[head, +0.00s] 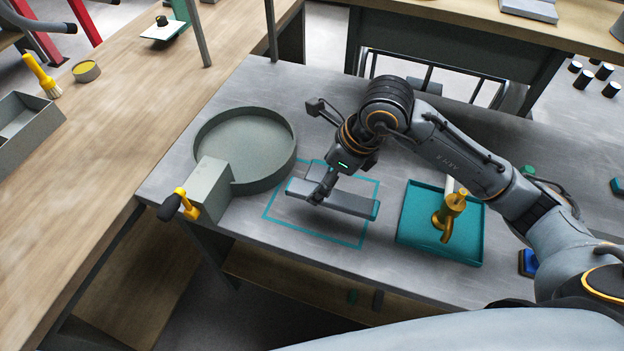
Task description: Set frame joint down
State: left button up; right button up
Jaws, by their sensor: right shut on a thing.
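The frame joint (345,202) is a grey bar-like piece with teal at its ends, and a shorter part rises at its back. My right gripper (318,198) is shut on it near its left part. The joint is over the teal outlined rectangle (318,236) on the grey metal table; whether it touches the surface is hard to tell. The gripper and wrist hide part of the joint. My left gripper is not in view.
A round grey basin (245,150) with a boxy vise-like block (210,188) stands left of the outline. A teal tray (440,245) with a brass tool (449,215) lies to the right. A wooden bench (110,130) adjoins at left.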

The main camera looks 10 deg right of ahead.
aim_at(318, 174)
jog(key=w+f, duration=0.1)
jog(key=w+a+f, duration=0.1)
jog(key=f, duration=0.1)
jog(key=shift+a, duration=0.15)
jog(key=shift+w+f, duration=0.15)
jog(key=shift+f, duration=0.05)
jog(key=shift+w+a+f+p, duration=0.15)
jog(key=shift+w+f+p, duration=0.05)
jog(key=shift+f+p, duration=0.15)
notch_tip(318, 174, down, 2)
jog(key=shift+f+p, duration=0.1)
jog(key=shift+p, duration=0.5)
jog(key=shift+f, duration=0.25)
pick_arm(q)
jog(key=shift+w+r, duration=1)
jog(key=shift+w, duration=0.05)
pick_arm(e)
jog(key=shift+f, duration=0.15)
jog(key=o, duration=1)
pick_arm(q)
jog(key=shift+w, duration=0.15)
